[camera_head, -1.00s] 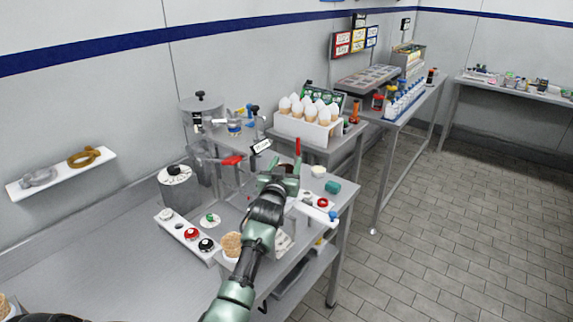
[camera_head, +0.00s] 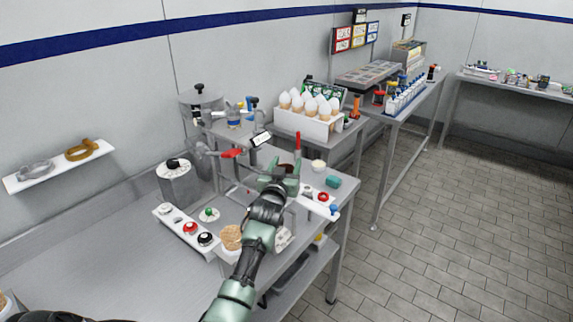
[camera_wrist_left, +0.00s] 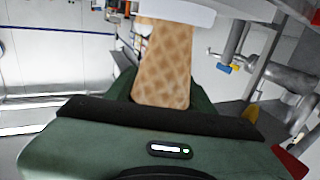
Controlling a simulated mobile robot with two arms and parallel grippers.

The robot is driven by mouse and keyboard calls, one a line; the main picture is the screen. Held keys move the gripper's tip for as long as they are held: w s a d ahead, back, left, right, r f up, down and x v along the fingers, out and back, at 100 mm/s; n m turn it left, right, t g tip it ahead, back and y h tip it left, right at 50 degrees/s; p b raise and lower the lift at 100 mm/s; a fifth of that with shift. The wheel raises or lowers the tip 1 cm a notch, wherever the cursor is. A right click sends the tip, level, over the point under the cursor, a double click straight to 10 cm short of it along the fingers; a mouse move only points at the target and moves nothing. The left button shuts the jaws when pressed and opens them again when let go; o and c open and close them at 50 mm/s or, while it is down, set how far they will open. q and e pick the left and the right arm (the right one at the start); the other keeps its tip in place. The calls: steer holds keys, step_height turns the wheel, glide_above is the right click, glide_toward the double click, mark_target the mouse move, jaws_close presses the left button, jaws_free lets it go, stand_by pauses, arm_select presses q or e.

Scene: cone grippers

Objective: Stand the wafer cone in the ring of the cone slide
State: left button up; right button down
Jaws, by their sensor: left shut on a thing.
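My left gripper (camera_head: 280,180) is over the right part of the steel bench, beside the dispensing machine. In the left wrist view, the tan wafer cone (camera_wrist_left: 165,68) with its grid pattern stands between the fingers, and the gripper is shut on it. A white band (camera_wrist_left: 180,12) crosses the upper end of the cone in that view; I cannot tell whether it touches it. A white bar with a blue end (camera_head: 318,206) lies just right of the gripper. I cannot make out the ring. My right gripper is not in view.
A white rack of cones (camera_head: 305,124) stands behind on another table. A strip with red and black knobs (camera_head: 188,230) and a tan round item (camera_head: 232,238) are left of my arm. The bench's left front is clear.

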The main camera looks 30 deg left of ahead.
arm_select(q)
steer(key=shift+f, duration=0.2)
steer(key=shift+r, duration=0.1)
steer(key=shift+r, duration=0.15)
steer(key=shift+r+p, duration=2.3)
steer(key=shift+r, duration=0.2)
stand_by(0.5)
